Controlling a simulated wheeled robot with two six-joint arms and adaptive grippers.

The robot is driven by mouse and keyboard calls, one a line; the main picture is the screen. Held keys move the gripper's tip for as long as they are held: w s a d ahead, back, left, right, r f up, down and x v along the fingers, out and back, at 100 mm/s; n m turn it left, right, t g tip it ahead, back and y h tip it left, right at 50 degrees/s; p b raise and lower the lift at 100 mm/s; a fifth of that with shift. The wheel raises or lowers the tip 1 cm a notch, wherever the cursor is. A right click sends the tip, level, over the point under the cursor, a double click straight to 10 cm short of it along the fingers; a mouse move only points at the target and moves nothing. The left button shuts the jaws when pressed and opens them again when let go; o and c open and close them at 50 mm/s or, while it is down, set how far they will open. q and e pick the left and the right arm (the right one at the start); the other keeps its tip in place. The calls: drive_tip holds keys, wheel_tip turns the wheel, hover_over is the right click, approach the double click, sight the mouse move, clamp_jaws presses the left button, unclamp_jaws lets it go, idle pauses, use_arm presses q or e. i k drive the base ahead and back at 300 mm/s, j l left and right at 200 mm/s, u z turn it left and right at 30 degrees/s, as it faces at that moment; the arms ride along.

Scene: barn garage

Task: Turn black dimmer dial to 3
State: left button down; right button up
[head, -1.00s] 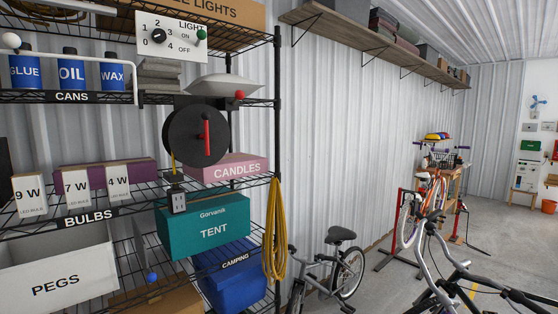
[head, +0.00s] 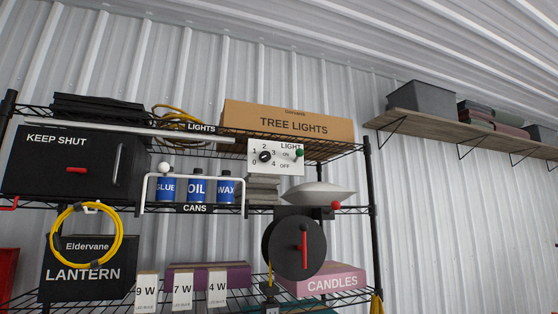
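The black dimmer dial (head: 265,156) sits on a white panel (head: 290,165) on the upper part of the shelf rack. The numbers 0, 1, 2, 3 and 4 ring the dial. The dial is too small for me to tell which number its mark points at. To its right on the same panel is a green-knobbed light switch (head: 299,153) beside the words ON and OFF. Neither of my grippers is in view.
A white rail (head: 193,175) with a white knob fronts the blue cans, left of the panel. A tree lights box (head: 288,122) is above it. A red-knobbed lever (head: 336,205) and a black reel (head: 294,247) are below. A wall shelf (head: 470,135) is right.

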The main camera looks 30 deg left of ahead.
sight(264, 156)
drive_tip(key=j+u, duration=0.15)
drive_tip(key=j, duration=0.45)
drive_tip(key=j+u, duration=0.15)
drive_tip(key=j, duration=0.4)
drive_tip(key=i+j+u, duration=0.2)
drive_tip(key=j, duration=0.4)
